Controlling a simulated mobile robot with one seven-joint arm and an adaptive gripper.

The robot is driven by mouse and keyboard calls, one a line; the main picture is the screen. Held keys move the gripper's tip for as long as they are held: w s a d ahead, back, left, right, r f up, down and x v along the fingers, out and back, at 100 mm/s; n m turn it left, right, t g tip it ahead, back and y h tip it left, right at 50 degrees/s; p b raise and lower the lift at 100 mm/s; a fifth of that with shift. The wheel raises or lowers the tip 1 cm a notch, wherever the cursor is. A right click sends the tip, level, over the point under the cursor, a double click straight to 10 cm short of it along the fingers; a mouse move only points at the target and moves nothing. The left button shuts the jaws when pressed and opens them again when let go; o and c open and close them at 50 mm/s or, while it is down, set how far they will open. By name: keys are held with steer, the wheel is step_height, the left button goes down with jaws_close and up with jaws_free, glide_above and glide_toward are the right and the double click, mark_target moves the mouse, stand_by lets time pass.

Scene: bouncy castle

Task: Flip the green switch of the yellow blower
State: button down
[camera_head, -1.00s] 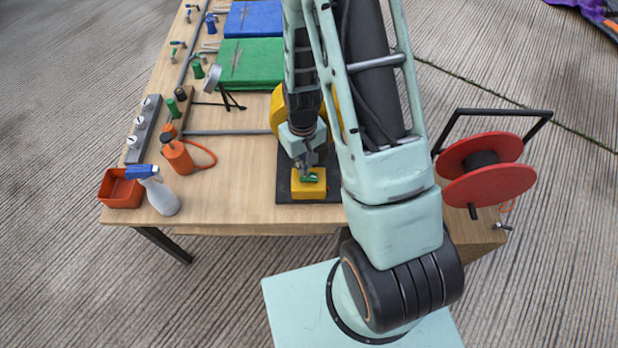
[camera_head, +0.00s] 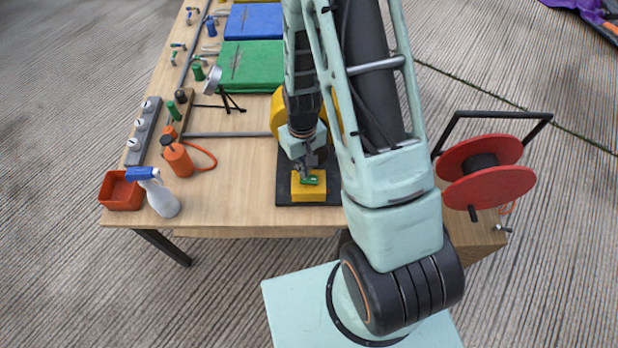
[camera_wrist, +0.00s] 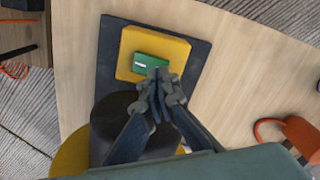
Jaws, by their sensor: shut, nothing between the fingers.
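The yellow blower's box (camera_head: 309,193) sits on a dark base plate (camera_head: 287,188) near the table's front edge. The green switch (camera_head: 310,178) is on top of the box. The round yellow blower body (camera_head: 277,113) is partly hidden behind my arm. My gripper (camera_head: 306,172) points down at the switch, with its fingertips at or very near the switch's edge. In the wrist view, my shut, empty fingers (camera_wrist: 159,77) overlap the lower right edge of the green switch (camera_wrist: 150,62) on the yellow box (camera_wrist: 128,62). I cannot tell whether they touch it.
A white spray bottle (camera_head: 160,194), a red tray (camera_head: 121,192) and an orange bottle (camera_head: 177,157) stand at the table's left. A red cable reel (camera_head: 487,180) is at the right. Green (camera_head: 250,65) and blue folded sheets lie farther back. The wood left of the plate is clear.

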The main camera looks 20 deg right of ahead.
steer(key=shift+f+b, duration=1.05)
steer(key=shift+f, duration=0.1)
stand_by(0.7)
steer(key=shift+r+p, duration=2.45)
steer(key=shift+r, duration=1.15)
